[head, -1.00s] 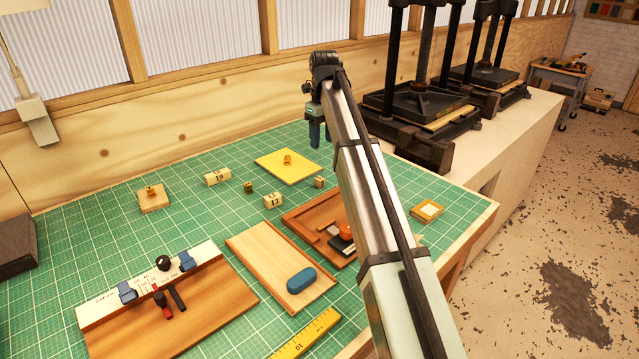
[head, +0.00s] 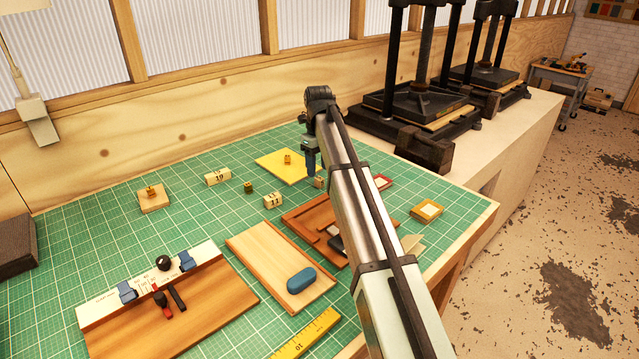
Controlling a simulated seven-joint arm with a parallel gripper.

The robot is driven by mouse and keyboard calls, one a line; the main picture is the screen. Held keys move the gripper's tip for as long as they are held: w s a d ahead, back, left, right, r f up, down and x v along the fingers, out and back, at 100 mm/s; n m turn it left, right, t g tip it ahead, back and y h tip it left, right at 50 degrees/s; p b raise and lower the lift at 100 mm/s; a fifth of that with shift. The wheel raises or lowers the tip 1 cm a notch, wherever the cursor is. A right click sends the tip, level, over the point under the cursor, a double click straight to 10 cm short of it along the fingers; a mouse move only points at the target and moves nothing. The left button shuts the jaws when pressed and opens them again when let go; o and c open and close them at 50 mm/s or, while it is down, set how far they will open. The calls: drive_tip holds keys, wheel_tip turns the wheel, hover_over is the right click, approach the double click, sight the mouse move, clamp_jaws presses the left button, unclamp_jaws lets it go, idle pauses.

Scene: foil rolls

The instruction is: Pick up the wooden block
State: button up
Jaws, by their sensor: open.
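A small wooden block (head: 319,183) sits on the green cutting mat (head: 215,215), just right of the yellow pad. My gripper (head: 311,170) points down with its blue fingers open. The fingertips are close beside the block and partly overlap it in the picture. I cannot tell whether they touch it or straddle it. My forearm passes just to the right of the block.
Two pale numbered blocks (head: 217,177) (head: 272,201) and a dark cube (head: 248,187) stand to the left. A yellow pad (head: 278,164) lies behind. A reddish wooden tray (head: 305,222) is in front, partly hidden by my arm. Black presses (head: 415,115) stand at right.

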sight(320, 178)
drive_tip(key=f, duration=0.4)
drive_tip(key=shift+d+f, duration=0.2)
drive_tip(key=shift+f, duration=0.2)
drive_tip(key=shift+c, duration=0.3)
clamp_jaws()
